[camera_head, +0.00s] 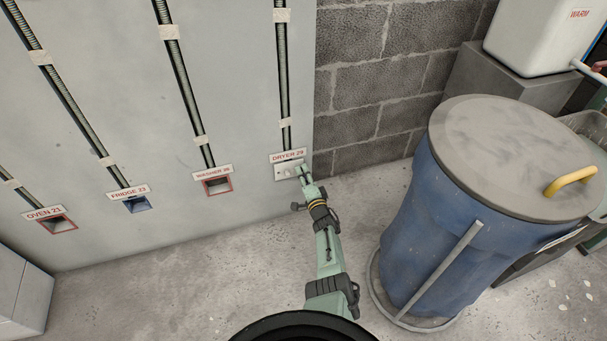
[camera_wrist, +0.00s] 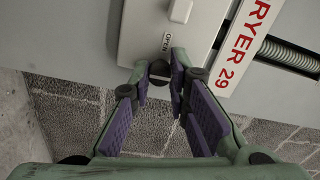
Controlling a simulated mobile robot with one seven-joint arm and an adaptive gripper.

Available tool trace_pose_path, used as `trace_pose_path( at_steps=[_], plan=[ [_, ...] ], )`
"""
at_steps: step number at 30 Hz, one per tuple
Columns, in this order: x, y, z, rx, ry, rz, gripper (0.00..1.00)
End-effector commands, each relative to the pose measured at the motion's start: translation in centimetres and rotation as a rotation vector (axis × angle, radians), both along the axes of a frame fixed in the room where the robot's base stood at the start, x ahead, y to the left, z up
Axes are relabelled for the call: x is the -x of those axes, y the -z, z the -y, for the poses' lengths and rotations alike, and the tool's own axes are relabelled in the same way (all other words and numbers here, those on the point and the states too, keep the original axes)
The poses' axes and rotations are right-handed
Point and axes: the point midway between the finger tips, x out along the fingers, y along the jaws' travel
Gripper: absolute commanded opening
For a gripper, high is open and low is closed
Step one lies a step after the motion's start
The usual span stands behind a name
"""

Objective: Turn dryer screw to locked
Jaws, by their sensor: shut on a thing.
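The dryer box (camera_head: 283,173) is a pale plate on the wall under the "DRYER 29" label (camera_head: 288,156). The label also shows in the wrist view (camera_wrist: 243,47). In the head view my gripper (camera_head: 304,172) reaches the right edge of the box, and the screw is too small to make out.
Red-framed oven (camera_head: 58,226) and washer (camera_head: 217,186) openings and a blue fridge opening (camera_head: 137,204) line the wall to the left. A large blue bin (camera_head: 427,225) with a grey lid stands at right.

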Motion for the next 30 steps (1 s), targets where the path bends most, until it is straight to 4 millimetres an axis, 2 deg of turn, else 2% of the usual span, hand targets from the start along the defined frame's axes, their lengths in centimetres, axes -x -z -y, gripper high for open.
trace_pose_path(
  at_steps=[19,20,28,30],
  plan=[
    [0.03,0.04,0.0,-0.045,0.0,-0.015,0.0],
    [0.03,0.04,0.0,-0.045,0.0,-0.015,0.18],
    [0.02,0.02,-0.01,-0.044,0.0,-0.014,0.36],
    [0.01,0.01,0.0,-0.044,0.0,-0.014,0.37]
  ],
)
